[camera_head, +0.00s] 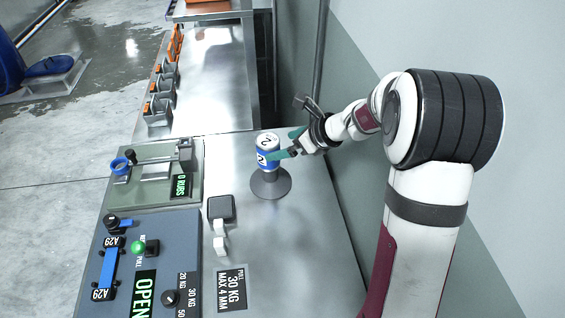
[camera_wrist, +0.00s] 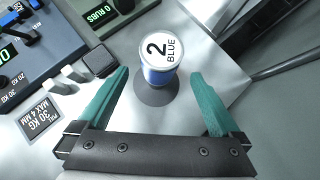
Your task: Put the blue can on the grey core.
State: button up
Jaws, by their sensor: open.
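The blue can (camera_head: 267,158) has a white top marked 2 and stands upright on the round grey core (camera_head: 283,185) on the steel bench. In the wrist view the can (camera_wrist: 158,72) shows "2 BLUE" on its top, with the dark round base of the core (camera_wrist: 158,95) below it. My gripper (camera_head: 274,150) is at the can's right side in the head view. In the wrist view its teal fingers (camera_wrist: 161,85) are spread apart, one on each side, with gaps between them and the can. The core's upper part is hidden by the can.
A blue-grey control panel (camera_head: 215,290) marked OPEN lies left of the can. A green device (camera_head: 190,190) reading "0 RUBS" stands behind it. A dark block (camera_head: 221,207) and white levers are near the can. Bare steel (camera_head: 315,240) lies to the right, before the wall.

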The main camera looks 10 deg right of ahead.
jog(key=s+a+r+n+g+h, duration=0.1)
jog(key=s+a+r+n+g, duration=0.2)
jog(key=s+n, duration=0.6)
jog(key=s+a+r+n+g, duration=0.25)
jog(key=s+r+n, duration=0.2)
jog(key=s, duration=0.85)
jog(key=s+d+f+n+h, duration=0.1)
jog(key=s+n, duration=0.3)
jog(key=s, duration=0.2)
jog(key=s+d+f+n+g+h, duration=0.1)
jog(key=s+d+n+h, duration=0.1)
jog(key=s+n, duration=0.2)
jog(key=s, duration=0.3)
jog(key=shift+s+d+h, duration=0.2)
jog(key=shift+s+h, duration=0.05)
jog(key=shift+h, duration=0.05)
